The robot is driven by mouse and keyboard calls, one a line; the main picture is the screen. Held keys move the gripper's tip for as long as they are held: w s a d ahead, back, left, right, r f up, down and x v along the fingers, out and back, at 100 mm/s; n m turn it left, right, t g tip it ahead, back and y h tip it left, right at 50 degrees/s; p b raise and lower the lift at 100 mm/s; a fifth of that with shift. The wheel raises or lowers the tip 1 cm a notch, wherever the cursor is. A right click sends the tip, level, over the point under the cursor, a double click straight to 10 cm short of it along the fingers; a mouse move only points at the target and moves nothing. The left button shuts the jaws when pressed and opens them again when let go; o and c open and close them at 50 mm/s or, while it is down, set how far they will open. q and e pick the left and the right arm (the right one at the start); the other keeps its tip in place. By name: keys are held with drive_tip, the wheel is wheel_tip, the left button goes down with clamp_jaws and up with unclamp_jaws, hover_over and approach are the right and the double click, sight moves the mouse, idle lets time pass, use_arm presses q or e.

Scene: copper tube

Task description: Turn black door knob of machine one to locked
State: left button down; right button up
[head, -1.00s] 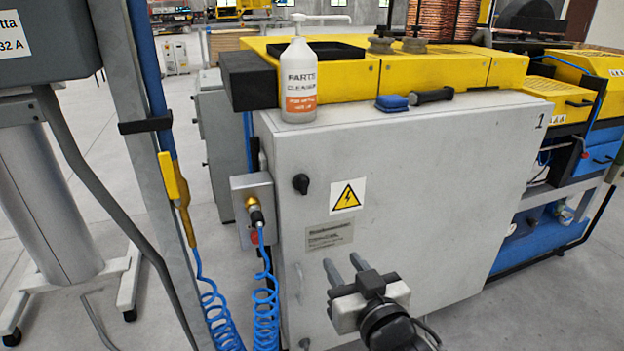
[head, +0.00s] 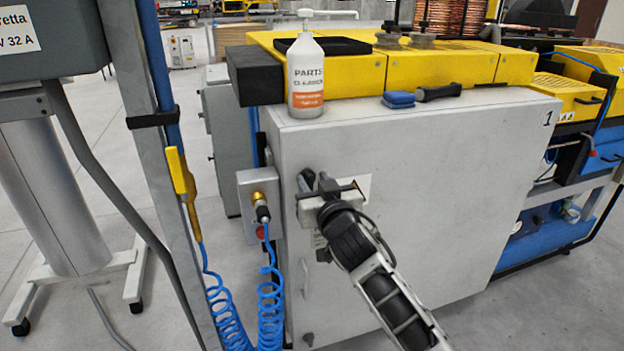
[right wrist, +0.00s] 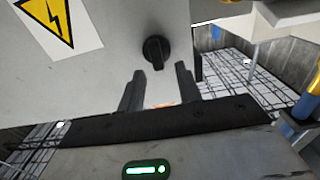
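Machine one's light grey cabinet door (head: 460,190) faces me, marked 1 at its upper right. In the right wrist view the black door knob (right wrist: 156,52) is on the grey door, just beyond my right gripper's fingertips. A gap shows between knob and fingers. My right gripper (right wrist: 159,80) is open and empty, with its two dark fingers apart on either side of the knob's line. In the head view my right gripper (head: 316,180) is in front of the door's upper left, and the knob is hard to tell from the fingertips there. My left gripper is not in view.
A grey box with a yellow fitting (head: 259,205) and a coiled blue hose (head: 270,300) is just left of the door. A grey post (head: 160,190) rises at left.

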drive_tip(key=shift+x, duration=1)
drive_tip(key=c, duration=0.6)
drive_tip(key=shift+c, duration=0.2)
